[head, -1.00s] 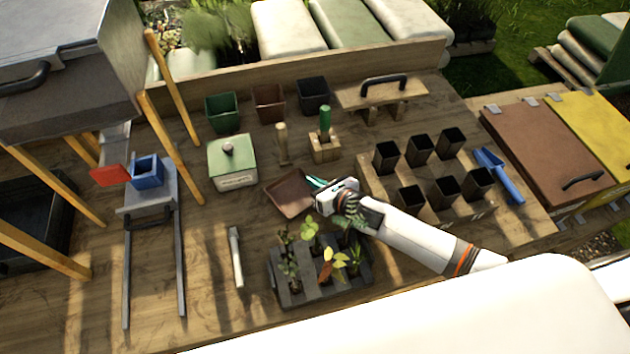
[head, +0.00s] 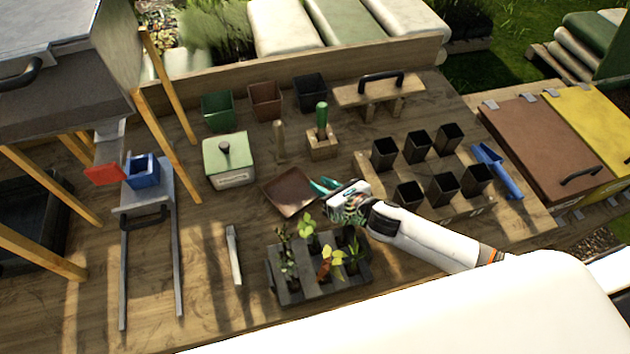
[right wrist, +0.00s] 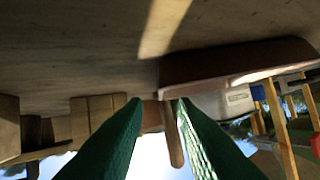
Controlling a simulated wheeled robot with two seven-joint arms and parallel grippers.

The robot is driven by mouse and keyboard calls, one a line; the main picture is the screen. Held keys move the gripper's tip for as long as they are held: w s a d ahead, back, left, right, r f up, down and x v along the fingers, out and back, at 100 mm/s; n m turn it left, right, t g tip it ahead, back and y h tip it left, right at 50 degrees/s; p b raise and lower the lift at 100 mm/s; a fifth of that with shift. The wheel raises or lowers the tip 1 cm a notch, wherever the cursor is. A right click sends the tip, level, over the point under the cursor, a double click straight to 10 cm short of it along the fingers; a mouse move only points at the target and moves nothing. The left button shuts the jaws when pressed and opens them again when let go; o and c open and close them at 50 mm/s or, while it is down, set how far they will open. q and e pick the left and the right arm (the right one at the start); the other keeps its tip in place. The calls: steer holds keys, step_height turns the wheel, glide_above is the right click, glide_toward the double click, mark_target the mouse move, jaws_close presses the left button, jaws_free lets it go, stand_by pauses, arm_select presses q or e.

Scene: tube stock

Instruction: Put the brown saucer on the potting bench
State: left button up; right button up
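The brown saucer (head: 289,191), square and shallow, lies on the wooden potting bench (head: 205,260) in the middle of the head view, behind the plant tray. My right gripper (head: 322,187) is at the saucer's right side, its teal fingers spread apart with nothing held between them. In the right wrist view the two green fingers (right wrist: 160,102) stand apart, and the saucer (right wrist: 235,65) shows beyond them at the upper right, against the bench surface. I cannot tell whether a finger touches its rim. My left gripper is not in view.
A dark tray of seedlings (head: 290,292) stands just in front of the gripper. A green-lidded box (head: 229,160) and a wooden block with a green-handled tool (head: 321,145) stand behind the saucer. Several black pots (head: 410,192) are to the right. Bare bench lies left of the saucer.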

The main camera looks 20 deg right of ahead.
steer(key=shift+v, duration=1.65)
